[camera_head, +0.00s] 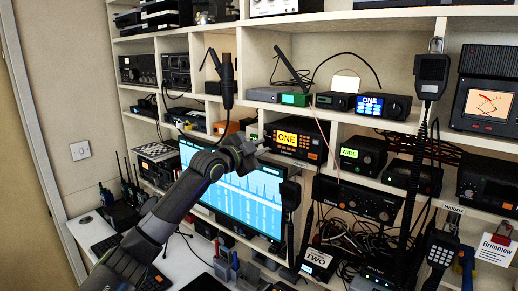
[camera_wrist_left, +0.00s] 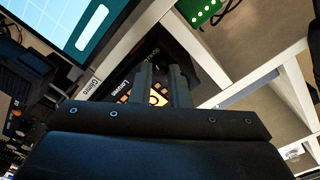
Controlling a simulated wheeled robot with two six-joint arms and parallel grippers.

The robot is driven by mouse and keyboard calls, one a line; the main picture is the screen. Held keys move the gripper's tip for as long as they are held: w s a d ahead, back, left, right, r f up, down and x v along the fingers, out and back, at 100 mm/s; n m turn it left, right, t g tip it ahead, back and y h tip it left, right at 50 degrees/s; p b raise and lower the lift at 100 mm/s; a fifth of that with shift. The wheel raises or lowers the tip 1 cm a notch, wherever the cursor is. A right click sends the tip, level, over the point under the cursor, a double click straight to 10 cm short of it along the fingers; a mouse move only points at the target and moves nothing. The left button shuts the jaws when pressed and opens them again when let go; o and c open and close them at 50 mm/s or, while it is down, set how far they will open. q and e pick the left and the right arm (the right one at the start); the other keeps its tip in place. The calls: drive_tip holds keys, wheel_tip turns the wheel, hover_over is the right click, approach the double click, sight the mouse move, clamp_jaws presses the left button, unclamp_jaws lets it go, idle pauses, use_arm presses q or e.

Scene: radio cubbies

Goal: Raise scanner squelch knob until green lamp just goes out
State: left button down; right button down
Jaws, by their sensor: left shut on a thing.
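A black radio with a lit orange display reading ONE (camera_head: 300,139) sits in a middle cubby. I cannot confirm from its front that it is the scanner. My left gripper (camera_head: 262,147) reaches to the left end of its front. In the left wrist view, the gripper's two fingers (camera_wrist_left: 165,88) are close together in front of the radio's dark face, with part of the orange display (camera_wrist_left: 155,97) showing between them. They are shut on a small part, apparently a knob, which the fingers hide. I cannot make out a green lamp. My right gripper is not in view.
A large blue-white monitor (camera_head: 235,188) stands just below and left of the gripper. A black microphone (camera_head: 227,80) hangs above it. A radio with a green WIDE display (camera_head: 363,154) is to the right. Cables hang around the cubbies.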

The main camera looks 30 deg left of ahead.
use_arm(q)
drive_tip(key=shift+r, duration=0.1)
idle(0.3)
drive_tip(key=c, duration=1.6)
unclamp_jaws()
drive_tip(key=shift+o, duration=1.1)
drive_tip(key=shift+w, duration=0.25)
drive_tip(key=shift+s, duration=0.2)
